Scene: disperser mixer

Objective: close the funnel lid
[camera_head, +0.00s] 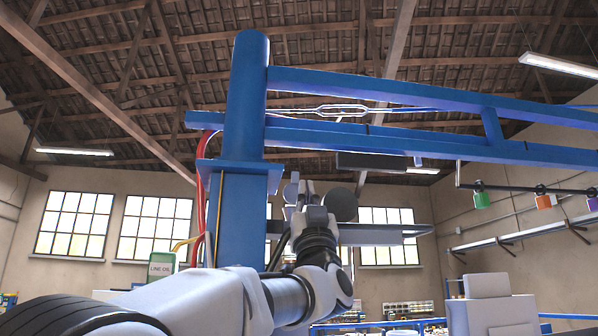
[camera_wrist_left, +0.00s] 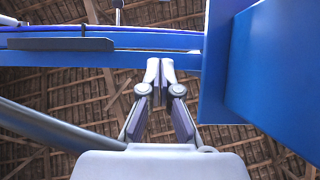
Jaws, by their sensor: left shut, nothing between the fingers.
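My left gripper (camera_head: 305,186) is raised beside the blue column in the head view, pointing up. In the left wrist view the left gripper (camera_wrist_left: 160,66) has its fingertips together with nothing between them. A dark grey round disc (camera_head: 342,205) shows just right of the gripper in the head view; I cannot tell whether it is the funnel lid or whether the gripper touches it. No funnel can be clearly made out. My right gripper is not in view.
A thick blue column (camera_head: 245,120) stands left of the gripper, with blue beams (camera_head: 400,87) running right overhead. In the left wrist view a blue beam (camera_wrist_left: 185,60) lies behind the fingertips and a large blue part (camera_wrist_left: 270,75) fills the right. A labelled container (camera_head: 161,268) is at left.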

